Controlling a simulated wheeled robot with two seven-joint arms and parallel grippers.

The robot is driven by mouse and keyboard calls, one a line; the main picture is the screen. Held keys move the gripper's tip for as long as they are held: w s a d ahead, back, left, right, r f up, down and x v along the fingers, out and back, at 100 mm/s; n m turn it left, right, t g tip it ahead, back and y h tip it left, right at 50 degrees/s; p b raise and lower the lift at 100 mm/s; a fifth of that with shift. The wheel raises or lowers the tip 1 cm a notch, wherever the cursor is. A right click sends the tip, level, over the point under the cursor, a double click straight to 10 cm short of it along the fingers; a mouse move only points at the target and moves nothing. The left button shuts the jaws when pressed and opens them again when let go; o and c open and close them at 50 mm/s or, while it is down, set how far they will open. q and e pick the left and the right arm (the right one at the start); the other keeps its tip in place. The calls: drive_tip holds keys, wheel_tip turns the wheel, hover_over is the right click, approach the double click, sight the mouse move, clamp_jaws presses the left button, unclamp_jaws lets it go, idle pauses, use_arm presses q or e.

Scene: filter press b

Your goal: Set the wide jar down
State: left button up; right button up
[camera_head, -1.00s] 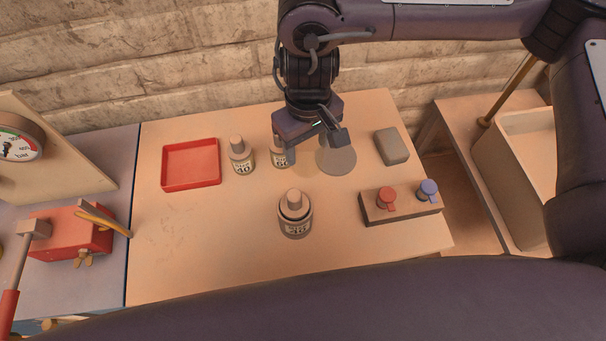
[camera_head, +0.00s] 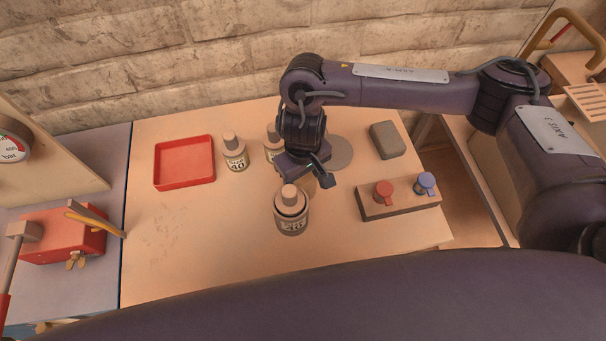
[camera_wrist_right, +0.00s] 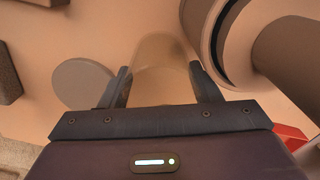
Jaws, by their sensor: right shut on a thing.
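The wide jar (camera_wrist_right: 160,58) looks like a clear, tan-tinted cylinder in the right wrist view. It lies between the two fingers of my right gripper (camera_wrist_right: 160,75), which is shut on it. In the head view my right gripper (camera_head: 316,177) is over the table, just behind the front labelled bottle (camera_head: 291,220). The jar cannot be made out clearly there. I cannot tell whether its base touches the table. A flat grey disc (camera_head: 341,152) lies behind and to the right of the gripper, and to the left in the wrist view (camera_wrist_right: 84,83). My left gripper is not in view.
Two labelled bottles (camera_head: 235,157) (camera_head: 270,148) stand near the red tray (camera_head: 184,163). A grey block (camera_head: 387,140) and a base with red and blue knobs (camera_head: 398,203) are on the right. The table (camera_head: 190,240) is clear at front left.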

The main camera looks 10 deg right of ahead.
drive_tip(key=o, duration=1.1)
